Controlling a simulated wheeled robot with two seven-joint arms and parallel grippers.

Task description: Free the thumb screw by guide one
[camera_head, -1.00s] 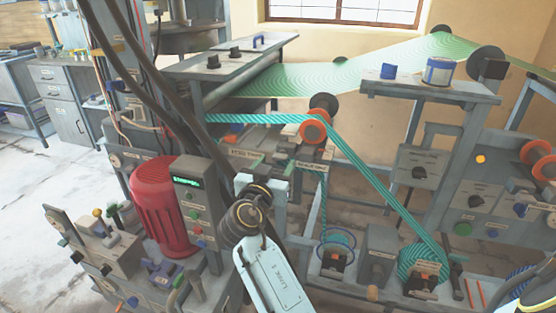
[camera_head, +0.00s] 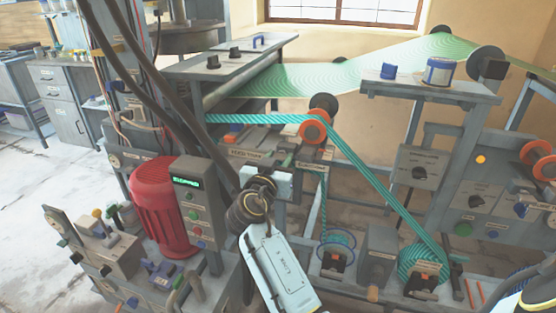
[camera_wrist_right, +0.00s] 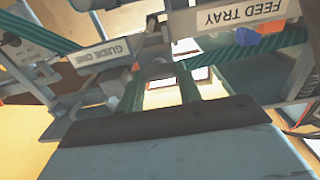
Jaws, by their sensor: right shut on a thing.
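The "GUIDE ONE" label (camera_head: 311,164) is on the front of the machine, below the orange-rimmed roller, and also shows tilted in the right wrist view (camera_wrist_right: 103,52). My right gripper (camera_head: 284,156) is up against the machine between this label and the feed tray label. In the right wrist view its two dark green fingers (camera_wrist_right: 155,72) reach to a small grey part beside guide one, apparently the thumb screw (camera_wrist_right: 152,63). They are shut on it. The screw is mostly hidden by the fingers, and I cannot make it out in the head view. My left gripper is out of view.
The "FEED TRAY" label (camera_head: 247,154) is just left of my gripper. A teal striped web (camera_head: 385,190) runs down to the right over the orange-rimmed roller (camera_head: 314,131). A red motor (camera_head: 163,205) and control box (camera_head: 195,205) stand close to the left.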

